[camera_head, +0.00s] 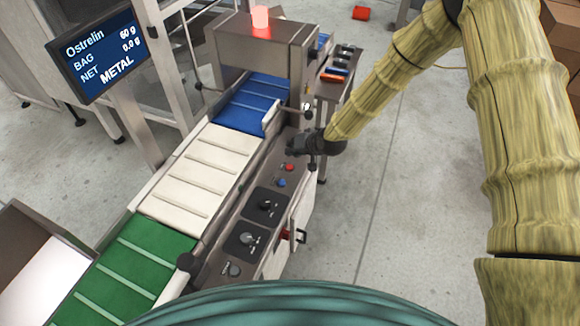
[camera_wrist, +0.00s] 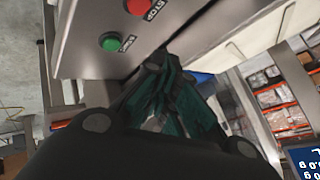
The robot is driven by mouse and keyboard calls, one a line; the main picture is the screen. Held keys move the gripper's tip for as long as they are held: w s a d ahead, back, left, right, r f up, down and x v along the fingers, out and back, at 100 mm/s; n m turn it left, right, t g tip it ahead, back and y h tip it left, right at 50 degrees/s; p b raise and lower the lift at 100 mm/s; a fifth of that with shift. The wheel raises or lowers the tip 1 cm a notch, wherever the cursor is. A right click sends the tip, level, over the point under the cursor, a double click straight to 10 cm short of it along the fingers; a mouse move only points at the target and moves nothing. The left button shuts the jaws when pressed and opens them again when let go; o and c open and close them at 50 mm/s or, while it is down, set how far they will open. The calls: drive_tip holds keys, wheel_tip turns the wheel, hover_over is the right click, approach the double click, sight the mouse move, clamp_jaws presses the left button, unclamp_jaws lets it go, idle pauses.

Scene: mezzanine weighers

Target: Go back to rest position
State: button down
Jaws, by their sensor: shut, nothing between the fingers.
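My gripper (camera_head: 303,145) is at the right side of the conveyor machine, near the side of the metal-detector housing (camera_head: 265,50). It is above the control panel rail (camera_head: 262,190). In the wrist view my gripper (camera_wrist: 155,65) has its dark fingers together, with nothing between them. A steel panel in that view carries a red button (camera_wrist: 138,6) labelled STOP and a green button (camera_wrist: 110,42). The fingertips show close to the panel's lower edge; whether they touch it I cannot tell.
A red beacon (camera_head: 260,17) is lit on the housing. The display (camera_head: 95,50) reads METAL. White, green (camera_head: 125,265) and blue belts run through the machine. A narrow tray stand (camera_head: 340,70) is behind my gripper. Open floor (camera_head: 400,200) lies to the right.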

idle(0.4)
drive_tip(key=shift+g+h, duration=0.6)
drive_tip(key=shift+g, duration=0.3)
drive_tip(key=s+d+f, duration=0.1)
drive_tip(key=s+f, duration=0.1)
drive_tip(key=s, duration=0.1)
drive_tip(key=s+d+f, duration=0.1)
drive_tip(key=s+f, duration=0.2)
drive_tip(key=s, duration=0.1)
drive_tip(key=s+d+f, duration=0.2)
drive_tip(key=s, duration=0.2)
drive_tip(key=shift+s+f, duration=0.25)
drive_tip(key=shift+f, duration=0.1)
drive_tip(key=s+d+f+g+h, duration=0.1)
drive_tip(key=s+d, duration=0.5)
drive_tip(key=s, duration=0.6)
drive_tip(key=s+d+f+g+h, duration=0.2)
drive_tip(key=s+d, duration=0.4)
drive_tip(key=s, duration=0.6)
drive_tip(key=s+d+f+g+h, duration=0.2)
drive_tip(key=s+d, duration=0.4)
drive_tip(key=s, duration=0.6)
drive_tip(key=shift+s, duration=0.3)
